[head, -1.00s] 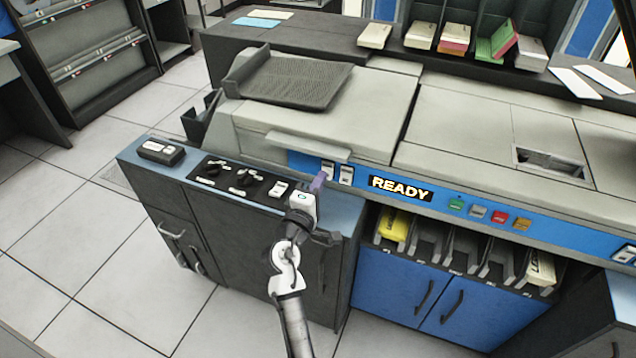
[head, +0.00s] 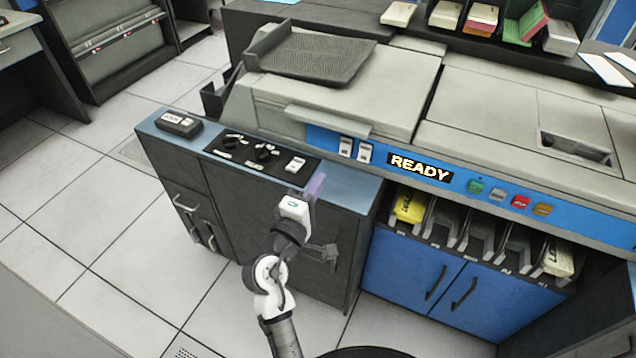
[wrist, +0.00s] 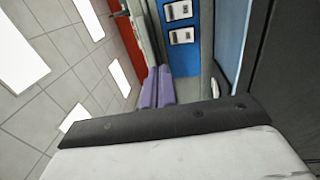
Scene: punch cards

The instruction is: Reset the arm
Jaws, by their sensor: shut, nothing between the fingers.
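My gripper (head: 316,185) has purple fingers. In the head view it is in front of the card machine, over or near the front edge of the blue-topped side cabinet (head: 350,187). In the wrist view its two fingers (wrist: 157,86) lie side by side, shut and empty. The arm reaches up from the bottom of the head view, bent at the elbow. The two white rocker switches (head: 354,150) on the blue panel are beyond the fingers. They also show in the wrist view (wrist: 180,23), apart from the fingertips.
A lit READY sign (head: 420,167) and coloured buttons (head: 509,199) line the blue panel. Card pockets (head: 478,228) sit below, one holding yellow cards (head: 410,206). A black control plate (head: 262,156) with knobs is left of my gripper. The tiled floor (head: 120,265) at left is clear.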

